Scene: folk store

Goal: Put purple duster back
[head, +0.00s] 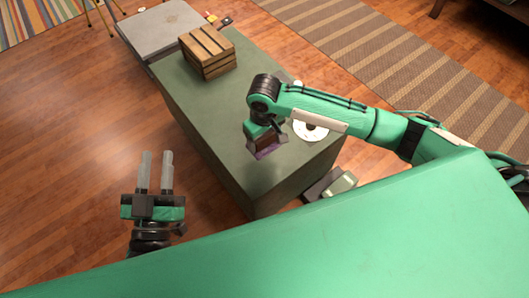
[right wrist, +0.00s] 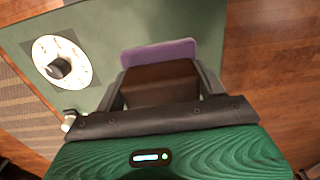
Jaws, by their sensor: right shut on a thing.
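The purple duster has a brown block-shaped body and a flat purple pad (head: 268,151); the pad also shows in the right wrist view (right wrist: 158,53). My right gripper (head: 264,139) is shut on the brown body, whose sides lie between the fingers in the right wrist view (right wrist: 160,88). The duster is over the near part of the green counter top (head: 190,95); I cannot tell whether the pad touches it. My left gripper (head: 154,172) is open and empty, over the wooden floor left of the counter.
A white disc with a dark knob (head: 311,129) is on the counter right of the duster; it also shows in the right wrist view (right wrist: 62,62). A wooden crate (head: 207,52) stands at the far end. A grey surface (head: 160,29) adjoins there. The counter's middle is clear.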

